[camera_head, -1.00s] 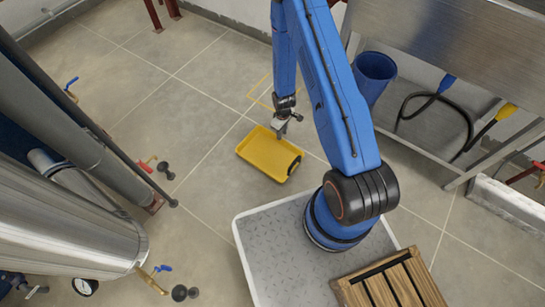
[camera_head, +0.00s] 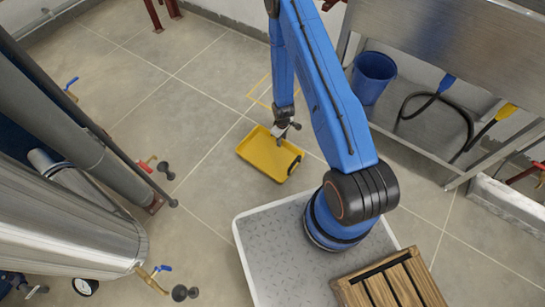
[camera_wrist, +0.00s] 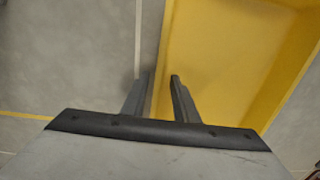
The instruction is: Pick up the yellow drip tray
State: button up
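The yellow drip tray (camera_head: 262,155) lies on the floor in the head view, a shallow rectangular pan with a dark grip at its right end. My gripper (camera_head: 279,137) points down at the tray's upper right edge. In the wrist view my gripper (camera_wrist: 160,77) is open, with a gap between its two dark fingers. The tray (camera_wrist: 225,60) fills the right side there, and its left wall runs up between the fingertips. The left finger is over the floor side and the right finger over the tray's inside. How deep the fingers reach beside the wall is hard to tell.
A yellow floor outline (camera_head: 258,92) lies just beyond the tray. A blue bucket (camera_head: 373,75) and a black hose (camera_head: 435,108) are under the steel bench at right. A steel tank (camera_head: 65,225) and valves stand at left. The floor around the tray is clear.

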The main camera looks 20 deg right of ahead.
grip_shut()
